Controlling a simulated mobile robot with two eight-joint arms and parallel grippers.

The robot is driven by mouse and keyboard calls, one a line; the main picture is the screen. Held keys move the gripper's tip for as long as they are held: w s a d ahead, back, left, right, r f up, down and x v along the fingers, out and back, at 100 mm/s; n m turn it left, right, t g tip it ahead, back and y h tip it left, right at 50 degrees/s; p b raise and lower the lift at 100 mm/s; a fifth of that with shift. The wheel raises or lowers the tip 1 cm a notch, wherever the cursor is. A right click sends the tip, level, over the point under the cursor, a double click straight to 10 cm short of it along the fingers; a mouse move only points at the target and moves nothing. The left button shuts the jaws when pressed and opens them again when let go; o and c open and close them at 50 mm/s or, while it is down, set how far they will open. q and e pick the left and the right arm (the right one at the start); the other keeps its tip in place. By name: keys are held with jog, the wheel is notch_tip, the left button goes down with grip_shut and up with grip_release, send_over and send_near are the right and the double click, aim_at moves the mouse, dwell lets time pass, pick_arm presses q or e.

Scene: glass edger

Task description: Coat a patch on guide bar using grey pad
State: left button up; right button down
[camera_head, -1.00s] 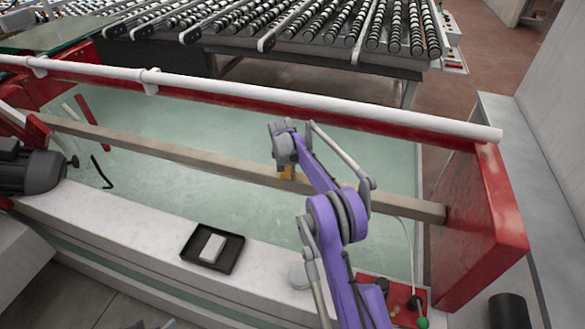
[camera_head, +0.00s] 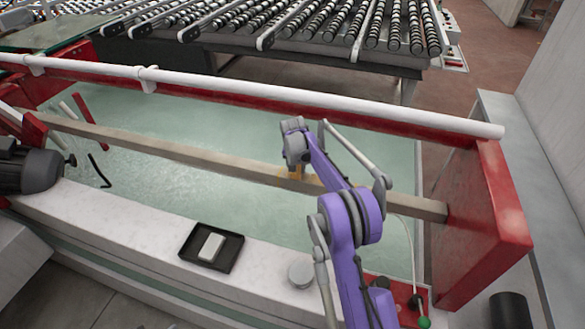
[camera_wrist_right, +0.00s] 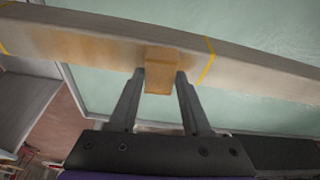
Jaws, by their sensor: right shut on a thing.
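The guide bar (camera_head: 170,150) is a long beige-grey beam across the green tank; it also crosses the top of the right wrist view (camera_wrist_right: 255,70). Two thin yellow lines mark off a stretch of it there, with an orange-brown film (camera_wrist_right: 95,45) between them. My right gripper (camera_wrist_right: 160,84) is shut on a small orange-brown pad (camera_wrist_right: 159,72), which appears to touch the bar's near face, close to the right yellow line. In the head view the right gripper (camera_head: 297,172) is mostly hidden behind its purple arm. My left gripper is not in view.
A pale grey block (camera_head: 211,247) lies in a black tray (camera_head: 190,246) on the white ledge. A round pale lid or pot (camera_head: 300,273) stands right of it. A white pipe (camera_head: 250,92) runs behind the bar. A red end plate (camera_head: 485,215) closes the right side.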

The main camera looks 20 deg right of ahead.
jog(key=shift+s+d+b, duration=0.3)
jog(key=shift+s+d, duration=0.65)
jog(key=shift+d, duration=0.05)
jog(key=shift+s+d+f, duration=0.1)
jog(key=shift+s+d, duration=0.25)
jog(key=shift+d, duration=0.1)
jog(key=shift+s+d+b, duration=0.4)
jog(key=shift+s+d, duration=0.35)
jog(key=shift+d, duration=0.15)
jog(key=shift+s+d, duration=0.4)
jog(key=shift+d, duration=0.15)
jog(key=shift+s+d+b, duration=0.4)
jog(key=shift+s+d, duration=0.8)
jog(key=shift+d, duration=0.2)
jog(key=shift+s+d, duration=0.65)
jog(key=shift+d, duration=0.1)
jog(key=shift+s+d+b, duration=0.6)
jog(key=shift+s+d, duration=0.4)
jog(key=shift+d, duration=0.15)
jog(key=shift+s+d, duration=1.25)
jog(key=shift+d, duration=0.25)
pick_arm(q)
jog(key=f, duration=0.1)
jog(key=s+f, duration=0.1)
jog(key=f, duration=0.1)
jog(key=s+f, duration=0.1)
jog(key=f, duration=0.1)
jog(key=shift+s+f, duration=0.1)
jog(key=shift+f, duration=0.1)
